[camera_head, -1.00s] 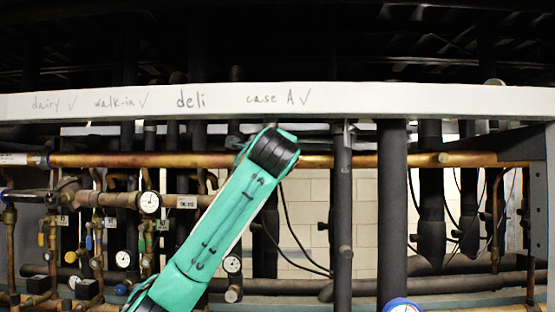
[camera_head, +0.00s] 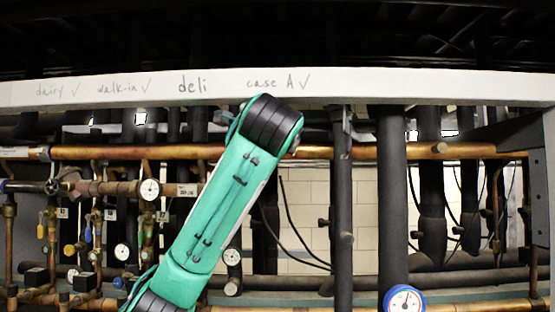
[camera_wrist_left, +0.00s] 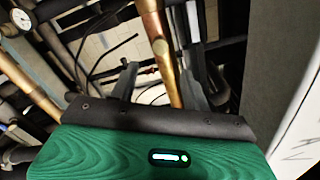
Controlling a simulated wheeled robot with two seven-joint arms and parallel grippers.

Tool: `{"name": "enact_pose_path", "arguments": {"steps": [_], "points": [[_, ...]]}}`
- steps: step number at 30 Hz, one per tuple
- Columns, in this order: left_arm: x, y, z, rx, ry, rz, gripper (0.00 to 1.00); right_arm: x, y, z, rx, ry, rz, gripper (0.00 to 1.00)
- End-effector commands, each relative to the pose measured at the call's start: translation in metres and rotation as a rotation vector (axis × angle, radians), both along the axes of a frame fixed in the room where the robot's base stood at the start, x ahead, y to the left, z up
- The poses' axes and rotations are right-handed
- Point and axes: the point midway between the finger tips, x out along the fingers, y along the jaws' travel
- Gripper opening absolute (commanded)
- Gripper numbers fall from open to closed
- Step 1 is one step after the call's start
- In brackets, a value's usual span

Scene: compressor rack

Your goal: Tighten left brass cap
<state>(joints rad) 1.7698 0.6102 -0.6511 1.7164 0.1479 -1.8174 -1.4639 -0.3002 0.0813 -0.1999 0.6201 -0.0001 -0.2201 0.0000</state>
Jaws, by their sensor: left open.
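A round brass cap (camera_head: 438,147) sits on the long horizontal copper pipe (camera_head: 370,152), right of centre in the head view. In the left wrist view a round brass cap (camera_wrist_left: 160,46) shows on a copper pipe (camera_wrist_left: 151,15); I cannot tell which cap is the left one. My left gripper (camera_wrist_left: 166,78) is open, its dark fingers spread either side of that pipe, with the cap beyond the fingertips. No contact with the cap is visible. In the head view my green arm crosses the rack, and its gripper is hidden. My right gripper is not in view.
A white beam (camera_head: 400,86) with handwriting runs above the pipes. Black insulated pipes (camera_head: 392,210) stand at centre and right. Valves and a gauge (camera_head: 150,190) crowd the left. A blue-rimmed gauge (camera_head: 404,301) is at the bottom. Thin black cables (camera_head: 290,225) hang behind my arm.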

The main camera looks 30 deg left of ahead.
Motion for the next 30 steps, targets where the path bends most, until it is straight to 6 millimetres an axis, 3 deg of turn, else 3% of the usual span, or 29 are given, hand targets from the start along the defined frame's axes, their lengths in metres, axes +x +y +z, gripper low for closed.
{"name": "enact_pose_path", "arguments": {"steps": [3, 9, 30], "points": [[-0.018, -0.011, -0.002, 0.001, -0.003, 0.0, 0.48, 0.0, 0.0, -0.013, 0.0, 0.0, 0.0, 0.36], [-0.033, -0.02, 0.0, 0.001, -0.001, 0.0, 0.48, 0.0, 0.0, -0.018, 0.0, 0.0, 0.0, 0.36], [-0.034, -0.021, 0.0, 0.0, 0.0, 0.001, 0.48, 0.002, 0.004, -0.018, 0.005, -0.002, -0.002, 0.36]]}}
